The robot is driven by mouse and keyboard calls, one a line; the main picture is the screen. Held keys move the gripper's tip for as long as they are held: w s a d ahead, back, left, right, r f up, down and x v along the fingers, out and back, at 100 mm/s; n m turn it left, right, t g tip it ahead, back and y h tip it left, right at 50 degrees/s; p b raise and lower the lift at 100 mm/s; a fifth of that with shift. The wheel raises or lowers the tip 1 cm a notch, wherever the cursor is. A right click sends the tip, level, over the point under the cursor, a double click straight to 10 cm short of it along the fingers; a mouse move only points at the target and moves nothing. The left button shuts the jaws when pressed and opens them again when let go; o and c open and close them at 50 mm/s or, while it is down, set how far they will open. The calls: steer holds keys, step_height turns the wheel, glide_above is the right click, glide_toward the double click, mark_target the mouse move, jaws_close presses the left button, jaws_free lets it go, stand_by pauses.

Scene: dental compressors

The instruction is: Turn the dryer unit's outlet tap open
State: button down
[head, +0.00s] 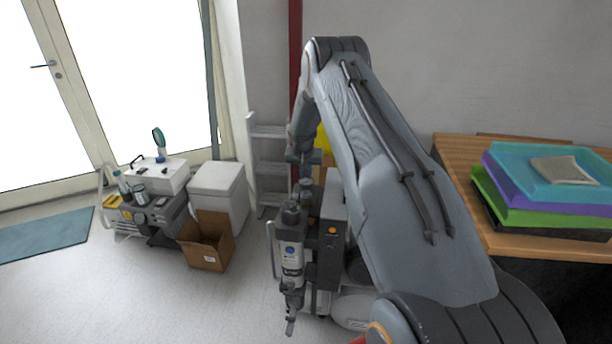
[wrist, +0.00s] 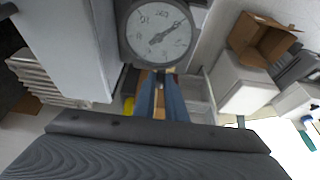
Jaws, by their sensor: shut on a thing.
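The dryer unit (head: 291,255) stands on the floor left of my arm, with a grey canister beside a dark box with an orange button (head: 332,230). My gripper (head: 304,172) points down at the top of the unit. In the wrist view my gripper's two blue-grey fingers (wrist: 161,85) are close together, with their tips at the edge of a round white gauge (wrist: 159,33). They are shut on a small part there, which appears to be the outlet tap. The fingers hide most of it, so its angle cannot be told.
A wooden table (head: 455,152) with stacked coloured trays (head: 545,195) is at the right. A cardboard box (head: 206,240), a white bin (head: 218,192) and another compressor (head: 150,215) stand at left. A step ladder (head: 270,165) leans behind. The front left floor is clear.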

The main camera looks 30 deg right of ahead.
steer(key=shift+n, duration=0.3)
steer(key=n+b, duration=0.1)
steer(key=n+y, duration=0.1)
steer(key=n+b, duration=0.1)
steer(key=shift+d+f+n+t+b, duration=0.1)
steer(key=shift+d+n+t+b, duration=0.2)
steer(key=shift+n+t, duration=0.1)
steer(key=n+y+b, duration=0.2)
steer(key=n+b, duration=0.2)
steer(key=shift+d, duration=0.15)
steer(key=n+b, duration=0.1)
steer(key=b, duration=0.1)
steer(key=n+y+b, duration=0.1)
steer(key=n+b, duration=0.2)
steer(key=shift+w+d+f+n+y+b, duration=0.1)
steer(key=shift+d+n+y+b, duration=0.15)
steer(key=shift+n+y+b, duration=0.15)
steer(key=n+g+b, duration=0.1)
steer(key=n+b, duration=0.1)
steer(key=n+y+b, duration=0.1)
steer(key=n+b, duration=0.1)
steer(key=shift+w+d+n+g+b, duration=0.1)
steer(key=shift+d+n+g+b, duration=0.05)
steer(key=shift+n+g+b, duration=0.2)
steer(key=shift+r, duration=0.2)
steer(key=c, duration=1.8)
jaws_free()
